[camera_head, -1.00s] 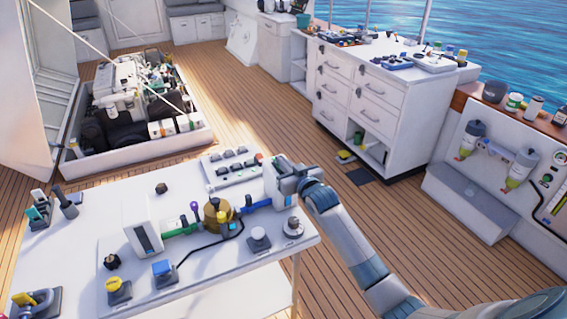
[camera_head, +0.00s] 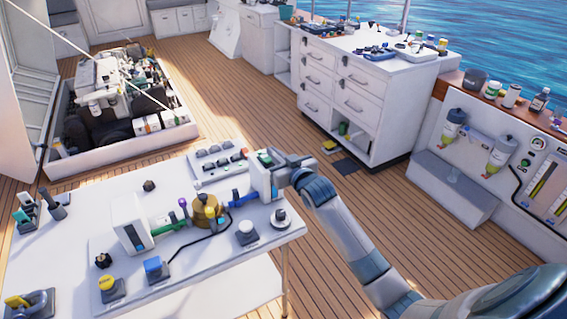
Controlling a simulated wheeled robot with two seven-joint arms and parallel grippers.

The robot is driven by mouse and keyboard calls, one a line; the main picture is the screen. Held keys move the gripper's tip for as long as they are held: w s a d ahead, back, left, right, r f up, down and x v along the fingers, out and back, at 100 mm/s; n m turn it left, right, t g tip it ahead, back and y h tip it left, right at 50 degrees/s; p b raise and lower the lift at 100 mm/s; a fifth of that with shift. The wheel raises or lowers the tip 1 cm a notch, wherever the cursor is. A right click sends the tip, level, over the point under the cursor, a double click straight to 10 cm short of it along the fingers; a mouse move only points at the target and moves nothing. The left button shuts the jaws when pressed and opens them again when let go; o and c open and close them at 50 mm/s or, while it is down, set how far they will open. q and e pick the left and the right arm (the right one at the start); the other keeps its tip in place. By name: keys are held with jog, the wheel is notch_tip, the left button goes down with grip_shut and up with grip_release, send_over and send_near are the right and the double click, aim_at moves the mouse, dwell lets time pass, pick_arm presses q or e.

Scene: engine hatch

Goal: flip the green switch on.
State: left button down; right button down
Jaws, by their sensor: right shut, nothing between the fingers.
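A white switch panel (camera_head: 218,163) with rows of small dark switches lies at the back right edge of the white table. A small green part (camera_head: 265,157) shows at the panel's right end, beside my right gripper; I take it for the green switch, but its position is too small to read. My right gripper (camera_head: 280,165) is shut and empty, its fingers pointing left next to the green part. Whether they touch it cannot be told. My left gripper is out of view.
A white block (camera_head: 262,183) with a blue hose stands just below the gripper. The table (camera_head: 190,268) also bears a brass pump-like part (camera_head: 207,210), a blue knob (camera_head: 153,266) and a yellow knob (camera_head: 107,284). An open engine hatch (camera_head: 120,152) lies behind.

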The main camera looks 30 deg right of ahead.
jog(key=s, duration=0.3)
jog(key=s+r+b, duration=0.1)
jog(key=s, duration=0.1)
jog(key=shift+s, duration=0.3)
